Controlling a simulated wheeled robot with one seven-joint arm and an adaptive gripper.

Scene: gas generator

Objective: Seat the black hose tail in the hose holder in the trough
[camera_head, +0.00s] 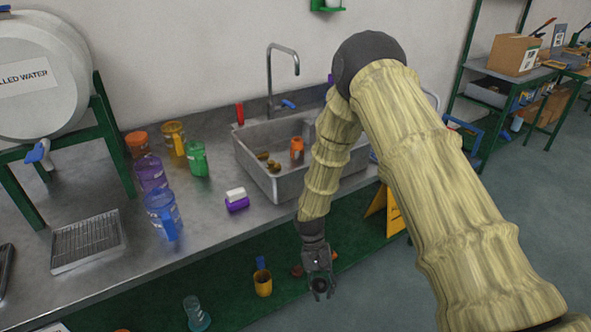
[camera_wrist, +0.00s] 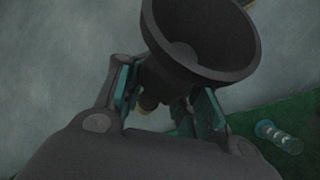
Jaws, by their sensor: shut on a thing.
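My gripper (camera_head: 320,284) hangs in front of the bench, below the level of its top. In the wrist view its fingers (camera_wrist: 165,98) are shut on a dark funnel-shaped piece (camera_wrist: 200,38). This piece has a wide flared mouth and a narrow lower part between the fingers. I cannot tell whether it is the black hose tail or has a hose on it. A grey metal basin (camera_head: 272,183), possibly the trough, is set in the bench behind my arm.
Blue (camera_head: 163,212), purple (camera_head: 150,173), green (camera_head: 196,158) and yellow (camera_head: 173,137) jugs stand left of the basin. A tap (camera_head: 283,65) rises behind it. An orange-yellow cup (camera_head: 262,283) and a clear bluish vessel (camera_head: 195,314) stand on the green lower shelf. Open floor lies right.

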